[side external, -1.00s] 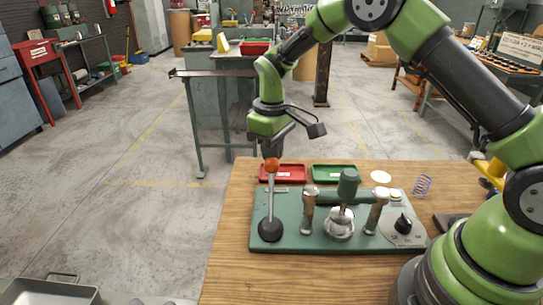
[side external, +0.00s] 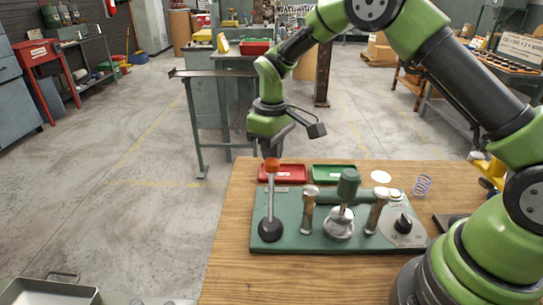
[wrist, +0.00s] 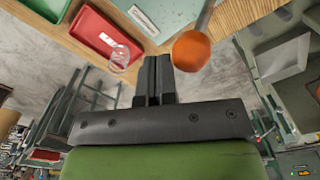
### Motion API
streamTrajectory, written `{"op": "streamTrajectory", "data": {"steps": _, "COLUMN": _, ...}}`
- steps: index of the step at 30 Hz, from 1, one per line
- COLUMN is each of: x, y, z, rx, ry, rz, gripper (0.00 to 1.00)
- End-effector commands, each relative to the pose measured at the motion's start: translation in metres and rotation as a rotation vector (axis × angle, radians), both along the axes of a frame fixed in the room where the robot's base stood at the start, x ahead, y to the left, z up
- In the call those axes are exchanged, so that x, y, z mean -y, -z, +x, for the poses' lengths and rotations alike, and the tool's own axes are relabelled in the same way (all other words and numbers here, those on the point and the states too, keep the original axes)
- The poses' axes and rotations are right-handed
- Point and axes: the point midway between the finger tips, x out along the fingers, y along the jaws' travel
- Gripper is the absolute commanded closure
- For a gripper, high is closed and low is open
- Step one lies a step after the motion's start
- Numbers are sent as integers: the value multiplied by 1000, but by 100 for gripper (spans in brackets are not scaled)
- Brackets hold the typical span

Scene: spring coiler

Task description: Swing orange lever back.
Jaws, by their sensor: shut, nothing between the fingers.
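The orange lever is a metal rod with an orange ball knob (side external: 271,165) on top and a black round base (side external: 270,229) at the left end of the green machine plate (side external: 308,243). It stands nearly upright. My gripper (side external: 271,150) is just above the knob in the side view, pointing down. In the wrist view, my gripper (wrist: 155,65) has its fingers together, with nothing between them. The orange knob (wrist: 190,50) shows right beside the fingertips there; I cannot tell whether they touch.
Behind the plate lie a red tray (side external: 284,173) and a green tray (side external: 334,174). Right of the lever stand posts, a green-handled part (side external: 348,184) and a black dial knob (side external: 403,223). A purple spring (side external: 421,186) is on the wooden table (side external: 225,270). The table's front left is clear.

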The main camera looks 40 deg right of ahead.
Motion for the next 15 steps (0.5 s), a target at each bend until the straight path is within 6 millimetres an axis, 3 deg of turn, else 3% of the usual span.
{"op": "streamTrajectory", "data": {"steps": 15, "x": -18, "y": -8, "z": -18, "rx": -3, "ry": 0, "rz": 0, "gripper": 100}}
